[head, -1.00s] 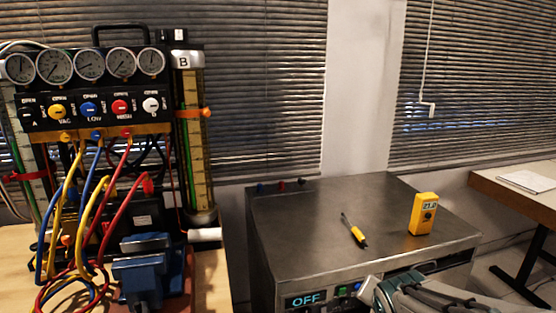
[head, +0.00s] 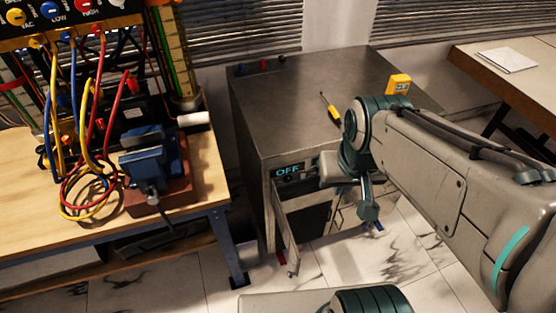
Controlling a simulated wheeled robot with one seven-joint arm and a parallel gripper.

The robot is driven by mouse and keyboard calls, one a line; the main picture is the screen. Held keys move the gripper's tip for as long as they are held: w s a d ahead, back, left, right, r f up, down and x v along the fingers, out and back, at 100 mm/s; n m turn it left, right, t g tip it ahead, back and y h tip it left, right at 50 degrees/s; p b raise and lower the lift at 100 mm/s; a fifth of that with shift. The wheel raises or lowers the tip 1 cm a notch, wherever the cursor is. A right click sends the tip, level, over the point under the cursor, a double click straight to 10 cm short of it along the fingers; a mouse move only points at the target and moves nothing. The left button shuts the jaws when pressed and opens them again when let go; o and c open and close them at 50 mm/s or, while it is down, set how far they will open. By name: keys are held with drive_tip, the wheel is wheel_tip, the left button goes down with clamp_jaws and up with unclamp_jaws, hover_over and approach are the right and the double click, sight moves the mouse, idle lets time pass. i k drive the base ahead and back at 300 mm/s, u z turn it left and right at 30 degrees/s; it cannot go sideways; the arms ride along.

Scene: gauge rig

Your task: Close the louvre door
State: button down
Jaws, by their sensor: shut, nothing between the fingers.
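The metal cabinet (head: 255,165) stands at the centre, with an "OFF" display (head: 287,171) on its upper front. A narrow grey door panel, which looks like the louvre door (head: 287,232), stands swung out from the left side of the cabinet front. A dark opening shows to its right. Its slats cannot be made out from this angle. My gripper (head: 374,228) hangs pointing down in front of the cabinet's right part, to the right of the door and apart from it. The fingers are small and partly hidden by the wrist; they are shut and empty.
A wooden bench (head: 60,235) with a blue vise (head: 150,165) and coloured hoses stands left of the cabinet. A yellow meter (head: 399,84) and a screwdriver-like tool (head: 331,108) lie on the cabinet top. A marble-patterned floor (head: 400,250) is open in front.

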sight(291, 248)
drive_tip(key=u, duration=2.9)
drive_tip(key=k, duration=0.7)
drive_tip(key=z, duration=1.75)
